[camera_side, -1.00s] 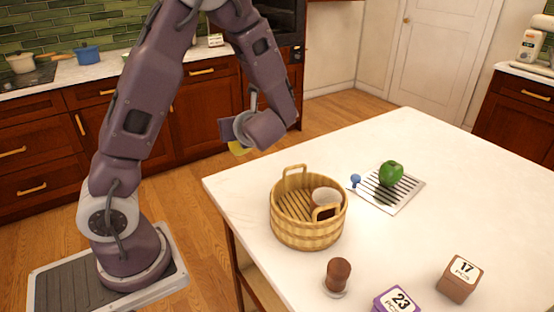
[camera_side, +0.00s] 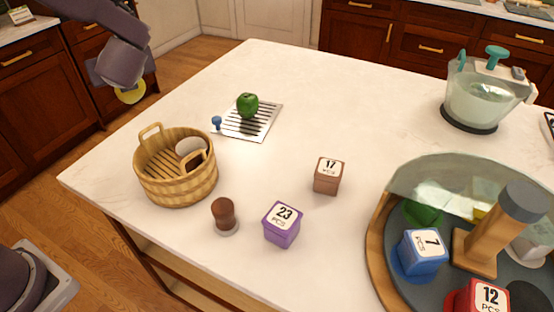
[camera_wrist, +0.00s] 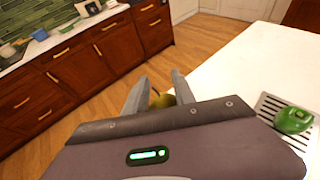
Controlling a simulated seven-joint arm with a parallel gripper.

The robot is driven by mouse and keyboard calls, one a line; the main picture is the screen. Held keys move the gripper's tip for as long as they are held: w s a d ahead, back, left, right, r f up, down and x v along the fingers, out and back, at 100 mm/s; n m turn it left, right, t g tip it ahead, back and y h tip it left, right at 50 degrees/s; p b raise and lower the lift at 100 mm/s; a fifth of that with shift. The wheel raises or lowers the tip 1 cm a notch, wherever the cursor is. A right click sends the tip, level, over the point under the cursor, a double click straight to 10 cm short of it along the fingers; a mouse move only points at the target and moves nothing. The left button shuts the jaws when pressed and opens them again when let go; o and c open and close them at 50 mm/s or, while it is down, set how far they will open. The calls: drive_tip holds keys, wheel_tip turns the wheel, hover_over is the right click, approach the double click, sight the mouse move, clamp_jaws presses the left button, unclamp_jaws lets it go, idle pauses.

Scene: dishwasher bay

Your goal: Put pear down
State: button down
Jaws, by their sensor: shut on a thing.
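The yellow-green pear (camera_side: 131,93) is held in my gripper (camera_side: 126,88) at the upper left of the side view. It is off the table's far left edge, over the floor. In the wrist view, the two grey fingers (camera_wrist: 157,88) stand on either side of the pear (camera_wrist: 163,101). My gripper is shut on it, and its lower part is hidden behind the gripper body. The pear is apart from the white table (camera_side: 320,90).
A wicker basket (camera_side: 178,184) with a white cup (camera_side: 190,147) stands at the table's left. A green pepper (camera_side: 247,105) lies on a slotted metal rack (camera_side: 262,124). Purple box (camera_side: 282,226), brown box (camera_side: 328,176) and a round tray (camera_side: 378,248) stand nearer. The far middle is clear.

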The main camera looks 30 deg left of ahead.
drive_tip(key=w+d+m+t+h, duration=0.2)
drive_tip(key=w+d+m+h, duration=0.25)
drive_tip(key=d, duration=0.65)
drive_tip(key=w+d+m+t+h, duration=0.25)
drive_tip(key=w+d, duration=0.25)
drive_tip(key=d, duration=0.7)
drive_tip(key=w+d+m+t+h, duration=0.2)
drive_tip(key=w+d+m+h, duration=0.2)
drive_tip(key=d, duration=0.7)
drive_tip(key=f, duration=0.9)
drive_tip(key=d+f, duration=0.1)
drive_tip(key=f, duration=0.4)
drive_tip(key=shift+w+f, duration=0.15)
drive_tip(key=c, duration=1)
unclamp_jaws()
drive_tip(key=shift+f, duration=0.1)
drive_tip(key=shift+c, duration=0.2)
